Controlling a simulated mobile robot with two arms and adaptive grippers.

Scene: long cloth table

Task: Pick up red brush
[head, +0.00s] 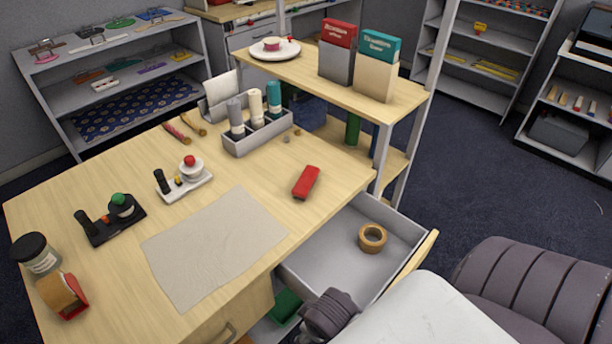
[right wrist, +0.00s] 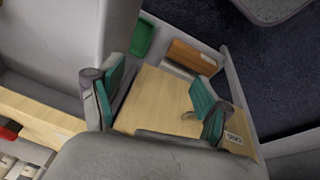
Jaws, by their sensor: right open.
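A small red oblong block (head: 306,182), which I take to be the red brush, lies on the wooden desk (head: 110,185) near its right side, just behind the open drawer. Nothing touches it. My right gripper (head: 330,314) is low at the bottom of the head view, in front of the drawer and apart from the brush; its fingertips are hidden there. In the right wrist view my right gripper (right wrist: 157,98) has its teal-padded fingers spread with nothing held between them. My left gripper is not in view.
The open grey drawer (head: 325,258) holds a tape roll (head: 372,238). A beige sheet (head: 213,245) lies left of the brush. A grey organiser (head: 257,138) with bottles stands behind it. A raised shelf (head: 405,98) and its posts stand to the right. A padded chair (head: 540,290) is at lower right.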

